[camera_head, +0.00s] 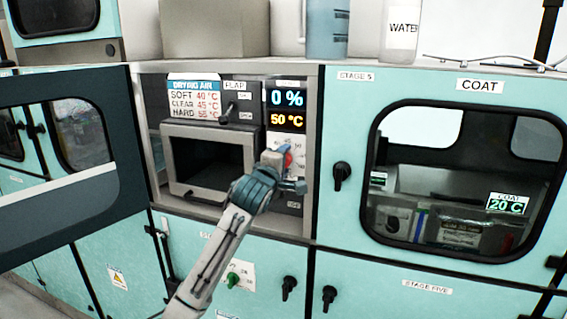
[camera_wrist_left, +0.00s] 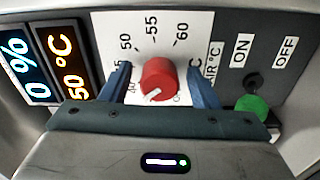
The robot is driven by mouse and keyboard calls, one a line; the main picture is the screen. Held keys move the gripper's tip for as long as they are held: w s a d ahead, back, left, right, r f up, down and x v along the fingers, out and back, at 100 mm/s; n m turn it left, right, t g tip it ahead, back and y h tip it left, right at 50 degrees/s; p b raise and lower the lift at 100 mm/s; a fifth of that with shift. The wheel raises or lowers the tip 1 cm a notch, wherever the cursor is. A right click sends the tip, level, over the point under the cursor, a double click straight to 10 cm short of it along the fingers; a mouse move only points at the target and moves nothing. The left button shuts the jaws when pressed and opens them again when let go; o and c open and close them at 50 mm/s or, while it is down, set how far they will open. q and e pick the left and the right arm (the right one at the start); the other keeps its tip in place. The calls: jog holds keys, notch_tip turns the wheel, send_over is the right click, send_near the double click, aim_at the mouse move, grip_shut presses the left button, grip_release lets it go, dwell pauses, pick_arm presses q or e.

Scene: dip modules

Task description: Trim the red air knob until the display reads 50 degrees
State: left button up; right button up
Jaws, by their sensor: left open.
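The red air knob (camera_wrist_left: 158,80) sits on a white dial plate (camera_wrist_left: 184,28) with marks such as 50, 55 and 60. A white pointer line shows on its lower left face. My left gripper (camera_wrist_left: 160,88) is open, with one blue finger on each side of the knob; I cannot tell whether they touch it. In the head view my left gripper (camera_head: 284,172) is at the panel and hides most of the knob. The orange display (camera_head: 287,119) reads 50 °C; it also shows in the left wrist view (camera_wrist_left: 68,62). My right gripper is not in view.
A blue display (camera_head: 287,97) above reads 0 %. An open dark chamber (camera_head: 208,160) lies left of the panel. The open door (camera_head: 75,205) stands at the left.

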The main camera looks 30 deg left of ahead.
pick_arm(q)
jog(key=b+v, duration=0.3)
jog(key=v, duration=0.7)
jog(key=shift+s+b, duration=0.25)
jog(key=shift+b, duration=0.15)
jog(key=shift+d, duration=0.1)
